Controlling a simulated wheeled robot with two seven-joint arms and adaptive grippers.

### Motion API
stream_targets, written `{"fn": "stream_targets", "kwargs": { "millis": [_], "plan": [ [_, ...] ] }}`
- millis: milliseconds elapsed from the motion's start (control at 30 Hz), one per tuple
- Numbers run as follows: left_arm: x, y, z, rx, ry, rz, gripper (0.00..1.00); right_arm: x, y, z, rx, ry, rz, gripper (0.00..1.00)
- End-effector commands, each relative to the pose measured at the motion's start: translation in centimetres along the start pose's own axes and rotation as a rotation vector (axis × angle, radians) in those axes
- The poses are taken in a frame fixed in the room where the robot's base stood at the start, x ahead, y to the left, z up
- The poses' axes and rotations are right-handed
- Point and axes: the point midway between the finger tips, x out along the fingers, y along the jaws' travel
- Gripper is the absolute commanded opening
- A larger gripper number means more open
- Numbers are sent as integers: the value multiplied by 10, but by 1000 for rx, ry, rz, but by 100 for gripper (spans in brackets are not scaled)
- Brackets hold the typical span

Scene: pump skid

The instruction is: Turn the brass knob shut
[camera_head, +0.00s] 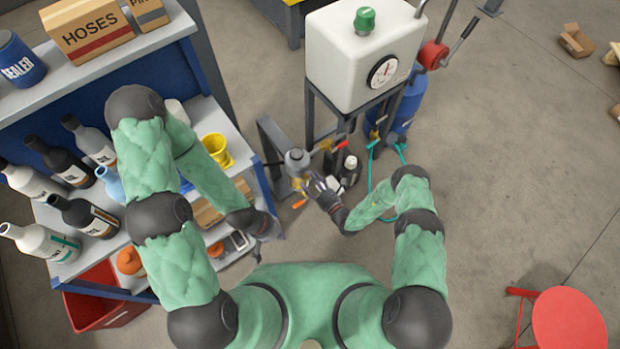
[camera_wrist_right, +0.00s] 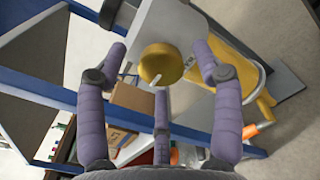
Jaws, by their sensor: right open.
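The brass knob (camera_wrist_right: 160,64) is a round, yellow-gold disc on a pale grey fitting (camera_wrist_right: 172,25) in the right wrist view. A short white mark shows at its lower edge. My right gripper (camera_wrist_right: 160,72) is open, with three purple-sleeved fingers spread around the knob in this view. Gaps show between the fingers and the knob, and I cannot tell how far the tips are from it. In the head view my right gripper (camera_head: 318,187) is beside the small valve assembly (camera_head: 297,160), and the knob is not clear. My left gripper (camera_head: 264,226) is beside the shelf's right end, its jaw state unclear.
A white tank (camera_head: 362,50) with a gauge and green cap stands behind the valve. A shelf unit (camera_head: 215,118) with bottles and a yellow cup (camera_head: 217,149) is on the left. A red stool (camera_head: 568,319) is at lower right. Open floor lies right.

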Motion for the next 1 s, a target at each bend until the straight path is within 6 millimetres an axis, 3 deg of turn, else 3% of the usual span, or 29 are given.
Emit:
{"fn": "stream_targets", "kwargs": {
  "millis": [433, 467, 633, 1000],
  "plan": [
    [2, -1, 0, 0, 0, 0, 0, 11, 0, 0, 0, 0, 0, 67],
    [2, -1, 0, 0, 0, 0, 0, 11, 0, 1, 0, 0, 0, 61],
    [2, -1, 0, 0, 0, 0, 0, 11, 0, 1, -1, -1, 0, 13],
    [4, -1, 0, 0, 0, 0, 0, 12, -1, 2, 32, -4, 1, 12]
  ]
}}
